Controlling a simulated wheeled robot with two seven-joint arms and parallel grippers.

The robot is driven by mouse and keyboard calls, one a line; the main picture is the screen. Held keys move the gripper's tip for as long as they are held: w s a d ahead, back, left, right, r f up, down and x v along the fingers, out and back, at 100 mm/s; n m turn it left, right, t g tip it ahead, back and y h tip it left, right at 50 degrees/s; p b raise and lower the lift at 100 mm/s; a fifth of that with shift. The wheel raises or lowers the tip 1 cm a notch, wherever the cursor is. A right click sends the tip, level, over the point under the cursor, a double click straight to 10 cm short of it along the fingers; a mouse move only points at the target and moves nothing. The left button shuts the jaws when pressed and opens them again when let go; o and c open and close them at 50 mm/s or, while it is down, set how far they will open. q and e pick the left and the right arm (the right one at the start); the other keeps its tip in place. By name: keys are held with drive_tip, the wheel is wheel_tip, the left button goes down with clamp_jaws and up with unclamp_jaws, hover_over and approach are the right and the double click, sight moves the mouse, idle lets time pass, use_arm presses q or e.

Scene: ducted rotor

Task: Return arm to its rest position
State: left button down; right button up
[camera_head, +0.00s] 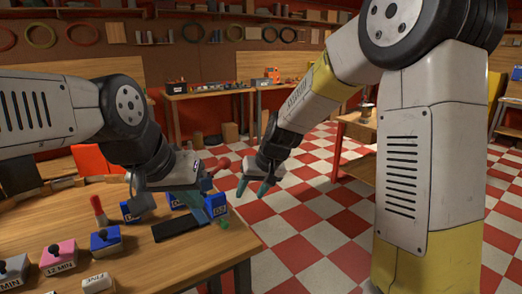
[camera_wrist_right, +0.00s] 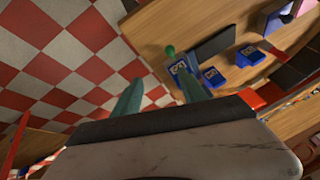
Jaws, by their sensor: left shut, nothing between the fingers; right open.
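My right gripper (camera_head: 255,188) hangs past the right edge of the wooden table (camera_head: 225,255), over the checkered floor. Its teal fingers are apart and empty; they also show in the right wrist view (camera_wrist_right: 160,92). My left gripper (camera_head: 190,195) is low over the table, beside blue blocks, and its fingers are shut with nothing seen between them. Its fingertips are partly hidden among the blocks. A blue block with a label (camera_head: 215,205) stands at the table's right edge, and another (camera_head: 130,212) stands left of my left gripper.
A black flat slab (camera_head: 175,228) lies on the table. A small green piece (camera_head: 223,223) is at its right edge. A pink-topped box (camera_head: 58,255), a blue-topped box (camera_head: 105,240) and a red-handled item (camera_head: 98,208) stand nearer the left. Open floor (camera_head: 300,225) lies to the right.

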drive_tip(key=s+d+r+m+t+h, duration=0.1)
drive_tip(key=s+d+r, duration=0.5)
drive_tip(key=s+d, duration=0.3)
drive_tip(key=s+d+r+m+t, duration=0.1)
drive_tip(key=s+d+r, duration=0.5)
drive_tip(key=s+d, duration=0.3)
drive_tip(key=s, duration=0.3)
drive_tip(key=shift+s+d+m+h, duration=0.35)
drive_tip(key=shift+m+h, duration=0.05)
